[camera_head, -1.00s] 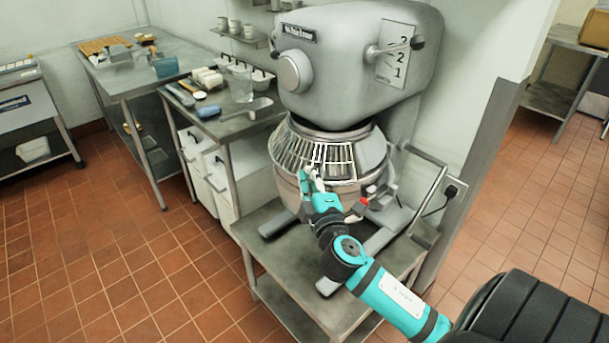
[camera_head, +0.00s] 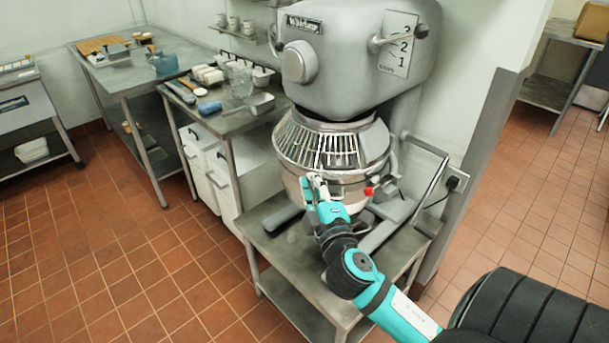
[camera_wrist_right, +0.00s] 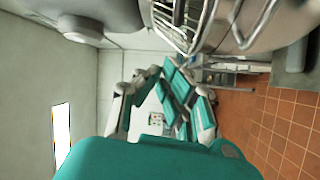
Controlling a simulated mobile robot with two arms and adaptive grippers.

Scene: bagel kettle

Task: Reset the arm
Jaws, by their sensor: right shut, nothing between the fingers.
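My right arm reaches in from the lower right in the head view. Its gripper (camera_head: 313,181) is in front of the steel bowl (camera_head: 352,188) of a large grey mixer (camera_head: 365,70), just below the wire guard (camera_head: 300,147). The gripper is shut and empty. In the right wrist view the gripper (camera_wrist_right: 165,95) shows as teal and grey fingers, with the guard (camera_wrist_right: 180,25) close above it. Whether the gripper touches the bowl I cannot tell. My left gripper is in neither view.
The mixer stands on a low steel table (camera_head: 285,245). A side table (camera_head: 225,118) to its left holds a scoop, a clear jug and several small items. A metal bar frame (camera_head: 437,175) and a wall corner are to the right. Tiled floor is open at the lower left.

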